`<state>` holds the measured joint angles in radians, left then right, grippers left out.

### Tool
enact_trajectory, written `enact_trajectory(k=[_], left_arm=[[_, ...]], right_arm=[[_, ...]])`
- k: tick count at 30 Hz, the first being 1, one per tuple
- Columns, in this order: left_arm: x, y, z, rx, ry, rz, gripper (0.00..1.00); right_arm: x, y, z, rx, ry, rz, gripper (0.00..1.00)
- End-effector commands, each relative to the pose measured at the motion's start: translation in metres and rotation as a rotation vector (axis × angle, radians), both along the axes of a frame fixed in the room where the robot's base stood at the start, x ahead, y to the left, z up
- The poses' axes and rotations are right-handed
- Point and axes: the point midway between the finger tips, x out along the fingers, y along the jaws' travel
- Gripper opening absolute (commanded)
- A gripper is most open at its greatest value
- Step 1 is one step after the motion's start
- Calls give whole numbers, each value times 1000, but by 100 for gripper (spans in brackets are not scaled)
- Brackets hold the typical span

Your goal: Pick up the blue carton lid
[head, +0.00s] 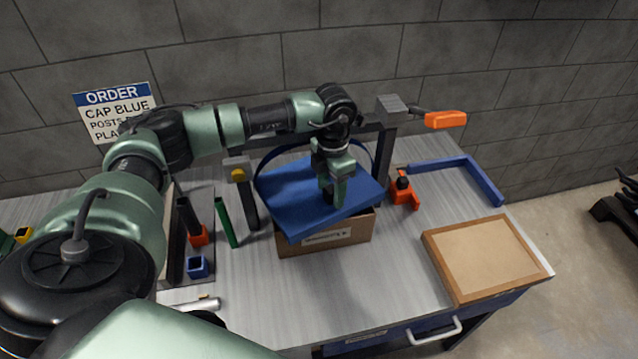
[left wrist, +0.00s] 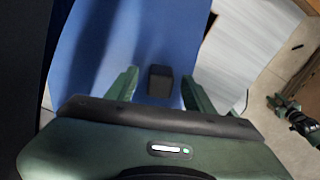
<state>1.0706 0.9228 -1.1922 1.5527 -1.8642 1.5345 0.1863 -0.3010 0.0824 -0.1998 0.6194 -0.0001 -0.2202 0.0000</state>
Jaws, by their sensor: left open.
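The blue carton lid (head: 285,195) is a broad flat blue panel lying over a brown cardboard carton (head: 345,234), turned askew to it. The head view does not clearly show how it rests there. My left gripper (head: 333,198) points down over the lid's middle. In the left wrist view, its two green fingers (left wrist: 157,88) are open on either side of a black block-like knob (left wrist: 160,80) on the lid (left wrist: 110,40), with gaps showing. A small green and black shape at that view's right edge looks like my right gripper (left wrist: 290,112); its jaws are too small to read.
A wood-framed board (head: 485,255) lies at the table's right. An orange clamp (head: 402,192) and a blue angled bar (head: 470,172) stand behind it. Posts, including a green one (head: 226,222), and a blue block (head: 197,267) are at the left.

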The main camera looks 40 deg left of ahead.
Motion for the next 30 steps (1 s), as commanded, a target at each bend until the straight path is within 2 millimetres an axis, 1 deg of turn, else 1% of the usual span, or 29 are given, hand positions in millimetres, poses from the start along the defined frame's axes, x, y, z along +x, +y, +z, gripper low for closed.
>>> enact_trajectory(k=[4, 5, 6, 8, 9, 10, 18, 23, 26, 30], left_arm=[[0, 0, -1, 0, 0, 0, 53], [0, 0, 0, 0, 0, 0, 44], [0, 0, 0, 0, 0, 0, 33], [0, 0, 0, 0, 0, 0, 17], [0, 0, 0, 0, 0, 0, 5], [0, 0, 0, 0, 0, 0, 0], [0, 0, 0, 0, -1, 0, 0], [1, 0, 5, 0, -2, 0, 0], [1, 0, 14, 0, -4, 0, 0], [0, -1, 34, 0, -5, -2, 0]], right_arm=[[0, 0, -1, 0, 0, 0, 36], [0, 0, -1, 0, 0, -1, 36], [0, 0, -1, 0, 0, -1, 36], [0, 0, -1, 0, 0, -1, 36], [0, 1, -1, 1, -1, -1, 36], [0, 1, -1, 1, -1, -1, 36], [1, 3, -1, 4, -1, -2, 36], [1, 4, -6, 4, -1, -2, 36], [1, 4, -13, 4, -1, -2, 36], [1, 4, -27, 5, -2, -2, 36]])
